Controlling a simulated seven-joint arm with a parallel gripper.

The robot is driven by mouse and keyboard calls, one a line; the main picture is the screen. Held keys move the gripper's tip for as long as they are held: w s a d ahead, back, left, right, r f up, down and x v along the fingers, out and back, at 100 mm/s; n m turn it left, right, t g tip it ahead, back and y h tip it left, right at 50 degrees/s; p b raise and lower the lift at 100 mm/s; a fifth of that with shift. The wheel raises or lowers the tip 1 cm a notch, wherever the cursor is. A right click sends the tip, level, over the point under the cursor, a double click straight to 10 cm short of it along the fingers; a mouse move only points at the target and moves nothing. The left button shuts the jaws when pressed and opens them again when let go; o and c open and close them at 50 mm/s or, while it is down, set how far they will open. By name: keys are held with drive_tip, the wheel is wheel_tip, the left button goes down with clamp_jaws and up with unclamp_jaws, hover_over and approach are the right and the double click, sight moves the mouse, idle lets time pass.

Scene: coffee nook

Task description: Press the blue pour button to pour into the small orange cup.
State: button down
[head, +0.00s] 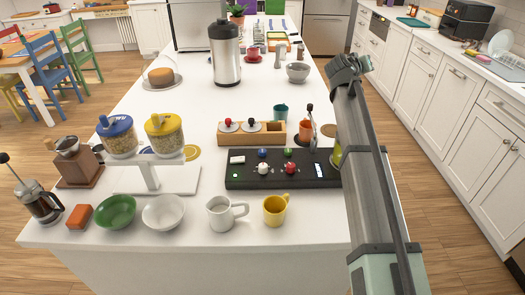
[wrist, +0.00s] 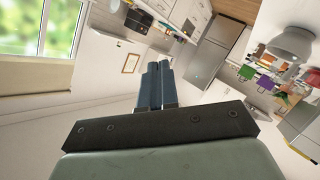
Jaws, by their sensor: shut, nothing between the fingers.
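A black control panel (head: 250,181) lies on the white counter and carries several coloured buttons. The blue button (head: 262,153) is in its back row, left of the green button (head: 288,152). The small orange cup (head: 305,132) stands just behind the panel's right part, beside a thin upright dark piece. My arm rises along the right of the head view, right of the panel, where I cannot make out the fingertips. In the wrist view my gripper (wrist: 158,66) has its two fingers together and empty, pointing into the room, with no button or cup near them.
A wooden box (head: 230,139) with red and black knobs and a teal cup (head: 281,112) stand behind the panel. A yellow mug (head: 276,209) and white pitcher (head: 222,214) stand in front. A yellow-green object (head: 335,156) is partly hidden by my arm.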

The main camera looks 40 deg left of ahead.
drive_tip(key=s+a+f+g, duration=0.2)
drive_tip(key=s+a, duration=0.2)
drive_tip(key=s, duration=0.6)
drive_tip(key=s+a+f+g, duration=0.15)
drive_tip(key=s+a, duration=0.25)
drive_tip(key=s, duration=0.5)
drive_tip(key=g+h, duration=0.1)
drive_tip(key=g, duration=0.1)
hover_over(260, 152)
wheel_tip(260, 152, down, 3)
drive_tip(key=shift+r, duration=0.1)
drive_tip(key=shift+f, duration=4.4)
drive_tip(key=shift+f, duration=0.25)
drive_tip(key=shift+f, duration=0.2)
